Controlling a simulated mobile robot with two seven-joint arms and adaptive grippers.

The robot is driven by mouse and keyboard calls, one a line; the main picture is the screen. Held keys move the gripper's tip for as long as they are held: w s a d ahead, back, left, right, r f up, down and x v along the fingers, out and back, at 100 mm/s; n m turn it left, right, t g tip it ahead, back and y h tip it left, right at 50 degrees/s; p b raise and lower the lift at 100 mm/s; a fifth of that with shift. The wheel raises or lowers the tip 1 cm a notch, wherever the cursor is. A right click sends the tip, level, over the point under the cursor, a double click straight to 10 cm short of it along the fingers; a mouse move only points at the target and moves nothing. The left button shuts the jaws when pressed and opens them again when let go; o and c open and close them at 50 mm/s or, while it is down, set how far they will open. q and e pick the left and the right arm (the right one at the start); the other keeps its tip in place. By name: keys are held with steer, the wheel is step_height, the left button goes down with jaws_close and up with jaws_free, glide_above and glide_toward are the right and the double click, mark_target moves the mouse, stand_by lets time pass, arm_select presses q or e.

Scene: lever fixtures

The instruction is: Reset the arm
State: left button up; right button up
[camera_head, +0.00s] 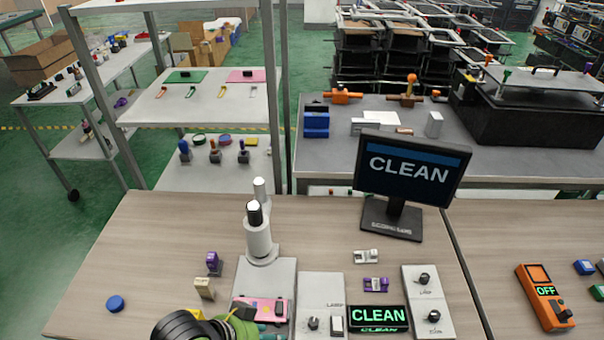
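A small white jointed arm (259,238) stands upright on a pale base plate (279,272) in the middle of the wooden table. It has a black-ringed joint and a second upright segment behind. A monitor (410,172) to its right reads "CLEAN", as does a green-lit sign (378,318) nearer the front. A pink board (258,308) with a dark switch lies in front of the arm. My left gripper (266,332) seems to be at the bottom edge by this board, with teal tips pointing right. It is mostly cut off, so its opening is unclear. My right gripper is out of view.
A lamp panel (321,290) and a two-knob panel (428,302) lie at the front. Purple (376,284) and silver (366,256) small fixtures lie between. An orange device (545,296) reads "OFF". The table's left part is mostly clear.

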arm_select(q)
steer(key=s+a+f+n+y, duration=0.1)
steer(key=s+a+n+y, duration=0.1)
steer(key=s+a+n, duration=0.3)
steer(key=s+a+f+n+y, duration=0.2)
steer(key=s+a+n+y, duration=0.15)
steer(key=a, duration=0.35)
step_height(320, 180, down, 22)
steer(key=g+b, duration=0.1)
steer(key=s+a+f+g+b, duration=0.1)
steer(key=s+a+f, duration=0.2)
steer(key=s+f, duration=1.3)
steer(key=shift+s+f+g, duration=0.3)
steer(key=shift+f+g, duration=0.1)
steer(key=shift+f, duration=0.15)
